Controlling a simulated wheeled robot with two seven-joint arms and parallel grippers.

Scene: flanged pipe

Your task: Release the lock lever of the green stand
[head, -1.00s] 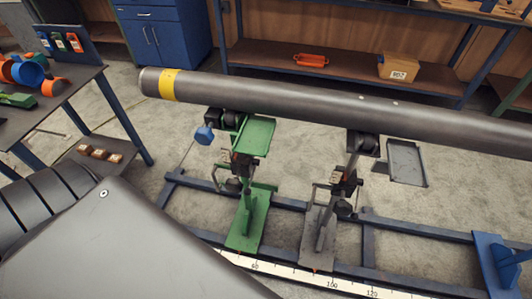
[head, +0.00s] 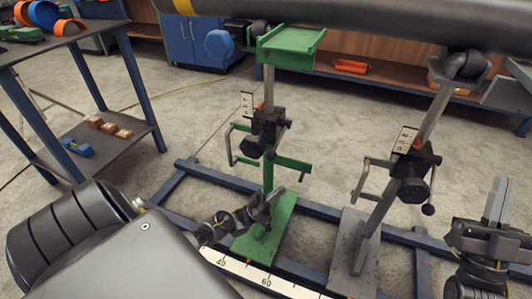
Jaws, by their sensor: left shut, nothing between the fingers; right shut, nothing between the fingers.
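The green stand (head: 264,240) stands on the floor frame, with a green base, an upright post and a green top bracket (head: 290,42) under the pipe (head: 350,14). A black clamp block (head: 267,126) sits on its post, with a small dark lever (head: 280,140) ending in a ball on its right side. A bent crank handle (head: 234,146) sticks out on its left. My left gripper (head: 273,198) is shut and empty, low by the stand's post and below the clamp; I cannot tell whether it touches. My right gripper (head: 497,200) is shut and empty at the right edge.
A grey stand (head: 352,250) with its own clamp and lever stands to the right, between my grippers. Blue floor rails (head: 180,195) and a white scale (head: 268,283) run along the bases. A side table (head: 65,45) stands at the left. Open floor lies behind the stands.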

